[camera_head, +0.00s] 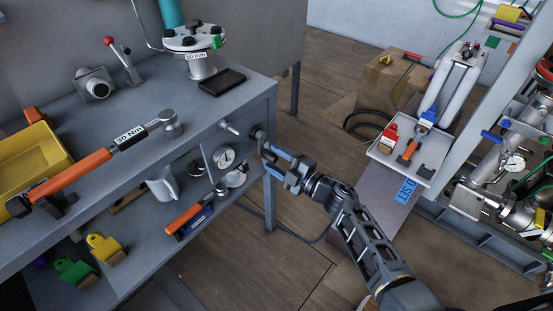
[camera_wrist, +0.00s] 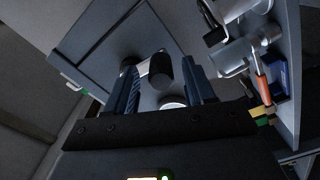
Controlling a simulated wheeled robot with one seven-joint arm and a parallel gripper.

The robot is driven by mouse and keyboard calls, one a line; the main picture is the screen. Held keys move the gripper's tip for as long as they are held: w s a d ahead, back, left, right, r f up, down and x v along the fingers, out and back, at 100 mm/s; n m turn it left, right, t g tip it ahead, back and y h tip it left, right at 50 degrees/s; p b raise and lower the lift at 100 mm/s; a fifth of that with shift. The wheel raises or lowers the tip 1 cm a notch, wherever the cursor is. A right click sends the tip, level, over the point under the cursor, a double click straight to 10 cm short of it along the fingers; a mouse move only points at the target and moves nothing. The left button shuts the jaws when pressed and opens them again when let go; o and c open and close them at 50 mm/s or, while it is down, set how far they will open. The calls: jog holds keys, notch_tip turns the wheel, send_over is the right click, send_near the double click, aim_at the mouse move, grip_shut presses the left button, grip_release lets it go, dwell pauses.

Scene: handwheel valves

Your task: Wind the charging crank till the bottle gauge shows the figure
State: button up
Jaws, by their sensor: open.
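A round white gauge (camera_head: 224,157) sits on the grey panel at the right end of the workbench. Its figures are too small to read. Just right of it, the crank (camera_head: 258,133) shows as a dark knob, partly hidden by my gripper (camera_head: 267,152). In the wrist view the crank's black handle (camera_wrist: 162,70) stands between my two fingers, with a pale metal arm behind it. My gripper is open, with a gap showing on each side of the handle. A white round edge, perhaps the gauge, shows low between the fingers.
The bench top (camera_head: 203,112) carries a torque wrench (camera_head: 90,165) marked 30 Nm and a flanged fitting (camera_head: 194,42).

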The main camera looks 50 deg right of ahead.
jog(key=shift+s+d+p, duration=0.1)
jog(key=shift+s+p, duration=0.7)
jog(key=shift+s, duration=2.05)
jog(key=shift+s, duration=0.1)
jog(key=s, duration=0.8)
jog(key=s+a+r+m+g, duration=0.3)
jog(key=s+a+r+m, duration=1)
jog(key=s+a+r, duration=0.6)
jog(key=s+r, duration=0.2)
jog(key=s, duration=0.2)
jog(key=shift+a+h+p, duration=0.15)
jog(key=shift+h+p, duration=0.15)
jog(key=shift+p, duration=0.1)
